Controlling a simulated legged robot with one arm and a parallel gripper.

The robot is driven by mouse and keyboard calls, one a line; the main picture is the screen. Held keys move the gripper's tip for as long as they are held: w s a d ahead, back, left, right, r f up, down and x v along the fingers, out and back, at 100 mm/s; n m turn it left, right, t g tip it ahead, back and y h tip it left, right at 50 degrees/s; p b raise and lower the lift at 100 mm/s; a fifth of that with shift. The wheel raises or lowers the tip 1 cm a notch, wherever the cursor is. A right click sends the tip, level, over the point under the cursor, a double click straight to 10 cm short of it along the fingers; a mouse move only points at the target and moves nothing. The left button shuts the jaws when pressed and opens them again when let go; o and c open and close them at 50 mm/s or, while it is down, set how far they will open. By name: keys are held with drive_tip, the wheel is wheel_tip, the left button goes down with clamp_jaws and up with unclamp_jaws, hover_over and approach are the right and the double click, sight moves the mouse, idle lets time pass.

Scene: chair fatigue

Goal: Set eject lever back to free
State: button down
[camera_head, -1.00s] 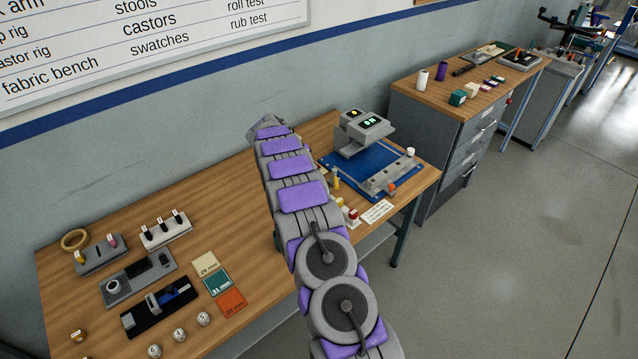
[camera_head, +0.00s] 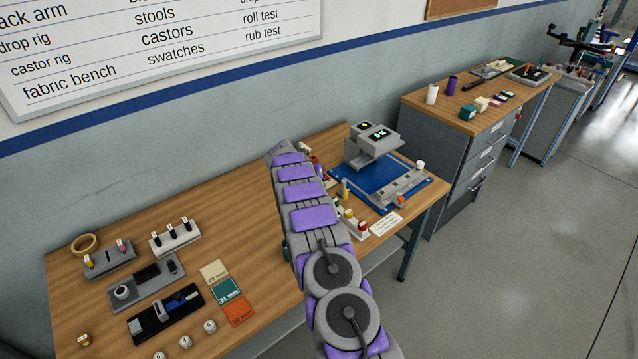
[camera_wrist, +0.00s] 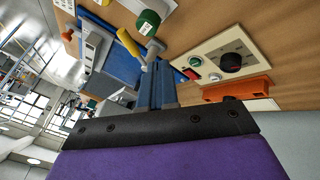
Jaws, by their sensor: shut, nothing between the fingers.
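My gripper (camera_wrist: 160,85) shows in the wrist view as two narrow blue-grey fingers, shut with nothing between them. In the head view my arm hides it. A grey machine (camera_head: 370,147) with lit displays stands on a blue base (camera_head: 374,178) at the table's right end. A yellow handle (camera_wrist: 131,44) on a thin rod lies just left of my fingertips in the wrist view. It looks like the yellow upright piece (camera_head: 345,189) in the head view. I cannot read a label that marks the eject lever, or tell its position.
In the wrist view, a cream panel with a black knob (camera_wrist: 231,62) and an orange block (camera_wrist: 235,88) lie right of my fingers. A green cylinder (camera_wrist: 148,22) is above them. Fixtures and swatches (camera_head: 239,311) fill the table's left part. A drawer cabinet (camera_head: 487,160) stands beyond the table.

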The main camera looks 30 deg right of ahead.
sight(347, 195)
drive_tip(key=shift+b+x, duration=0.35)
drive_tip(key=shift+x, duration=2.75)
drive_tip(key=shift+s+d, duration=0.6)
drive_tip(key=shift+d, duration=0.3)
drive_tip(key=shift+s+d+f, duration=0.15)
drive_tip(key=shift+s+d, duration=0.1)
drive_tip(key=shift+d, duration=0.2)
drive_tip(key=shift+s+d+f, duration=0.15)
drive_tip(key=shift+s+d, duration=0.1)
drive_tip(key=shift+d, duration=0.15)
drive_tip(key=shift+s+d+r+n, duration=0.1)
drive_tip(key=shift+s+r+n, duration=0.05)
drive_tip(key=shift+n, duration=0.15)
drive_tip(key=shift+s+d+n+t+p, duration=0.2)
drive_tip(key=shift+s+n+t+p, duration=0.1)
drive_tip(key=shift+s+n+t, duration=0.15)
drive_tip(key=shift+s+d+n+t+y+p, duration=0.25)
drive_tip(key=shift+s+d+n+t+p, duration=0.15)
drive_tip(key=shift+d+n+t+p, duration=0.4)
drive_tip(key=shift+s+d+n+t+y+p, duration=0.15)
drive_tip(key=shift+s+d+n+y+p, duration=0.3)
drive_tip(key=shift+n, duration=0.5)
drive_tip(key=shift+s+d+p, duration=0.2)
drive_tip(key=shift+d+p, duration=0.1)
drive_tip(key=shift+d, duration=0.35)
drive_tip(key=shift+s+d+p, duration=0.2)
drive_tip(key=shift+d+p, duration=0.05)
drive_tip(key=shift+d, duration=0.4)
drive_tip(key=shift+d, duration=0.1)
